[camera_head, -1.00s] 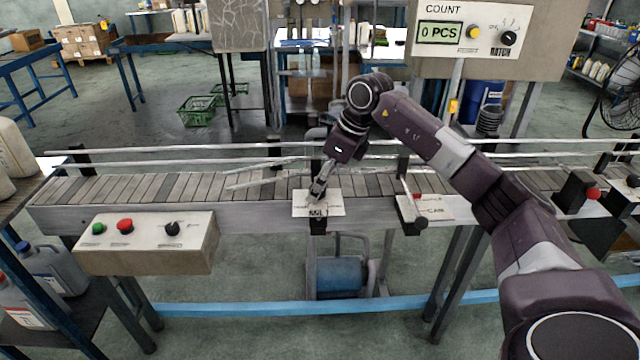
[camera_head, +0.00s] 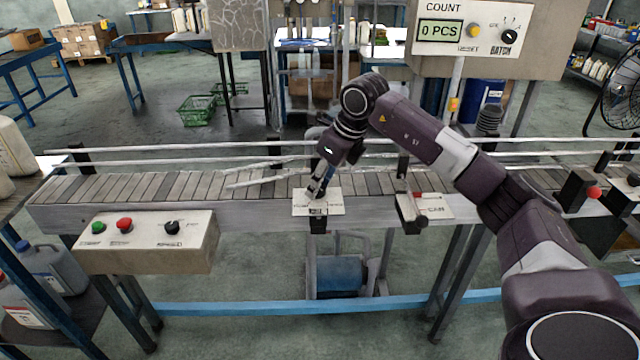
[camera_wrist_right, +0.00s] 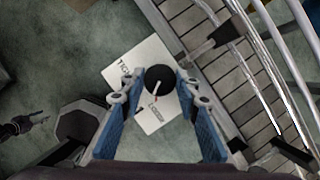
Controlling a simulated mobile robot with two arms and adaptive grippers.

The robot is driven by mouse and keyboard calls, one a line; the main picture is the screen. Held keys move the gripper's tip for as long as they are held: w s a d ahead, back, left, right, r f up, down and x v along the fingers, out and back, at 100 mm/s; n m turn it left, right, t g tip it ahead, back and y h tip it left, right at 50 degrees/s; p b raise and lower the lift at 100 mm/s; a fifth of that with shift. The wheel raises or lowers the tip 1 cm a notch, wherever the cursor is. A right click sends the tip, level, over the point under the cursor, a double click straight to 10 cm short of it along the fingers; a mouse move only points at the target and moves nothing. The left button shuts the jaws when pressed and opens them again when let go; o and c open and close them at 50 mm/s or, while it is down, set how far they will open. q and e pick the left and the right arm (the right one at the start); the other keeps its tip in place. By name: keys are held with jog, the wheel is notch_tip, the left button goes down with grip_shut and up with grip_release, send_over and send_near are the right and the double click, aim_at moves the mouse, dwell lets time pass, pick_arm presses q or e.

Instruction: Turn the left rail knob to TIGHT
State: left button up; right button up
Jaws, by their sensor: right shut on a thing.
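The left rail knob (camera_wrist_right: 160,80) is round and black, with a pale and red pointer mark, in the middle of the right wrist view. It sits on a white plate (camera_wrist_right: 148,52) with labels that read as TIGHT and LOOSE. The pointer mark lies toward the LOOSE label. My right gripper (camera_wrist_right: 157,87) is shut on the knob, one blue-padded finger on each side. In the head view my right gripper (camera_head: 316,190) reaches down onto the white plate (camera_head: 335,204) at the conveyor's front edge, and it hides the knob. My left gripper does not show.
The slatted conveyor (camera_head: 130,187) with metal guide rails (camera_head: 190,147) runs behind the plate. A second plate with a knob bracket (camera_head: 410,213) stands to the right. A button box (camera_head: 150,243) is at the front left. A count panel (camera_head: 485,38) hangs at the back right.

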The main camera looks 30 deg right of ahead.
jog(key=m+h, duration=0.1)
jog(key=m, duration=0.2)
jog(key=shift+a+m+h+b, duration=0.15)
jog(key=shift+m+h+b, duration=0.15)
jog(key=m+h, duration=0.1)
jog(key=m, duration=0.2)
jog(key=shift+a+m+b, duration=0.1)
jog(key=shift+m+b, duration=0.2)
jog(key=m, duration=0.2)
jog(key=m+h, duration=0.1)
jog(key=shift+w+a+r+m+h+b, duration=0.1)
jog(key=shift+m+h+b, duration=0.2)
jog(key=shift+m+b, duration=0.1)
jog(key=shift+m+g+h, duration=0.5)
jog(key=shift+m+g, duration=0.2)
jog(key=shift+m, duration=1.1)
jog(key=o, duration=1.1)
